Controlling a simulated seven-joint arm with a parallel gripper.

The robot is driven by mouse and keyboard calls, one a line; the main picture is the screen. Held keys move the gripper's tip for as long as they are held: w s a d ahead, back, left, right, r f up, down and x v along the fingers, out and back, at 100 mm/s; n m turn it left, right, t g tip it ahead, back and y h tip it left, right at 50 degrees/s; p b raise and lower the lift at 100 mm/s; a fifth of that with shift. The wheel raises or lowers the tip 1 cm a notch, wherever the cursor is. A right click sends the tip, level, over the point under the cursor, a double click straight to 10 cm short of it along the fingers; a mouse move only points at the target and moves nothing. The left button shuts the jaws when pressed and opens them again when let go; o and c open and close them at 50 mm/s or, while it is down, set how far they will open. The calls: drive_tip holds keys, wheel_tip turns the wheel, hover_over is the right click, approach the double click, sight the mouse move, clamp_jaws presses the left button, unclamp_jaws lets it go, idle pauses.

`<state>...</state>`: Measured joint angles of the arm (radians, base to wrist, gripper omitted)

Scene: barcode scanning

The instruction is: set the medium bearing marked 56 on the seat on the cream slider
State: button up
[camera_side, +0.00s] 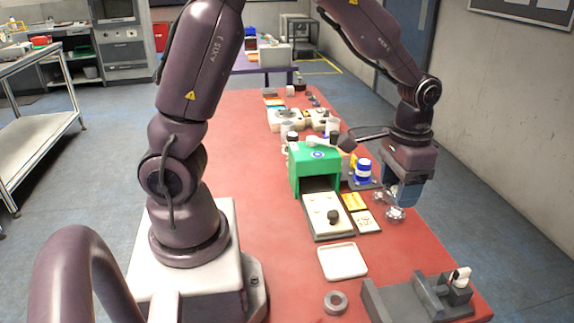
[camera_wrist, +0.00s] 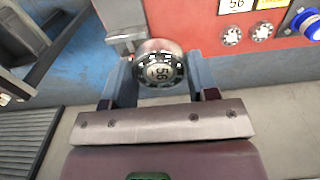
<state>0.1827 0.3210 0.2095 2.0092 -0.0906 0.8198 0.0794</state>
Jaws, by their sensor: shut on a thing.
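My gripper (camera_wrist: 160,85) is shut on a round metal bearing with a dark ring marked 56 (camera_wrist: 160,70). In the side view my gripper (camera_side: 397,207) hangs over the table's right edge, with the bearing (camera_side: 395,214) at its fingertips. The cream slider (camera_side: 322,227) sticks out from the front of the green box (camera_side: 315,160), to the left of my gripper. A card marked 56 (camera_wrist: 237,5) lies on the table beside two other bearings (camera_wrist: 232,37).
Yellow and white cards (camera_side: 366,222) lie right of the slider. A cream tray (camera_side: 343,262), a grey ring (camera_side: 335,302) and a grey fixture (camera_side: 400,300) are in front. The red table (camera_side: 265,210) is clear left of the slider.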

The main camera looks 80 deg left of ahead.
wheel_tip(320, 180, up, 3)
drive_tip(key=shift+r, duration=0.15)
drive_tip(key=w+a+n, duration=0.1)
drive_tip(key=a+n, duration=0.4)
drive_tip(key=a, duration=0.5)
drive_tip(key=n, duration=1.5)
hover_over(274, 173)
wheel_tip(274, 173, down, 20)
drive_tip(key=shift+a+r, duration=0.1)
drive_tip(key=shift+r, duration=0.1)
drive_tip(key=shift+f, duration=2.15)
drive_tip(key=shift+f, duration=0.1)
